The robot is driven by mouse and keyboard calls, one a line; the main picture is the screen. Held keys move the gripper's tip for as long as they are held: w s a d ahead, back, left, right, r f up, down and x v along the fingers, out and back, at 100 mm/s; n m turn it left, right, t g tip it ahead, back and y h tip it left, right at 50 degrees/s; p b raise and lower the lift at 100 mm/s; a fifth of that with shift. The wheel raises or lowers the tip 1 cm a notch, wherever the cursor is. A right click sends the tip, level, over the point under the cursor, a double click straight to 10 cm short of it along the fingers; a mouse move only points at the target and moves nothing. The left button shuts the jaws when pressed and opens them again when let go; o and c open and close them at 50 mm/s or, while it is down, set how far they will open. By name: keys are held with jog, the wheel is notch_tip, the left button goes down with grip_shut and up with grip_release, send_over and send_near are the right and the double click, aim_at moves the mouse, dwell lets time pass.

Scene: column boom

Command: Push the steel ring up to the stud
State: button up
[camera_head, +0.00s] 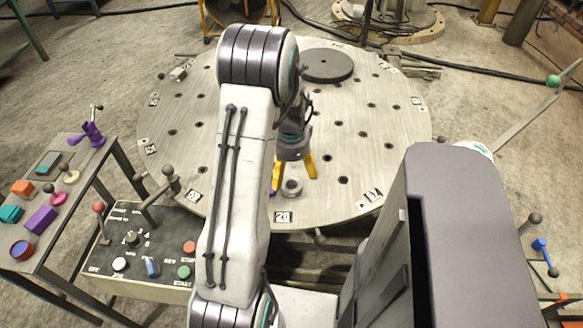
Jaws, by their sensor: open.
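The steel ring (291,193) lies flat on the round steel table (388,118), near its front edge just behind the "20" plate. My gripper (294,183) points down with its two yellow fingers apart. The fingers stand to the left and right of the ring, slightly behind its front edge. I cannot tell whether either finger touches it. A small purple piece (271,188) shows at the left finger, partly hidden by my arm. I cannot make out a stud clearly; my arm covers part of the table left of the ring.
A dark disc (327,65) lies at the table's back. Several dark holes dot the tabletop. A control box (135,255) with levers and buttons stands front left, beside a bench with coloured parts (41,219). The table's right side is mostly clear.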

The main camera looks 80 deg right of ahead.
aim_at(292, 184)
jog(key=shift+f, duration=2.85)
jog(key=shift+c, duration=0.4)
jog(key=c, duration=1.2)
jog(key=o, duration=1.2)
jog(key=shift+r, duration=0.15)
notch_tip(292, 184, up, 12)
jog(key=shift+f, duration=0.15)
jog(key=shift+o, duration=0.4)
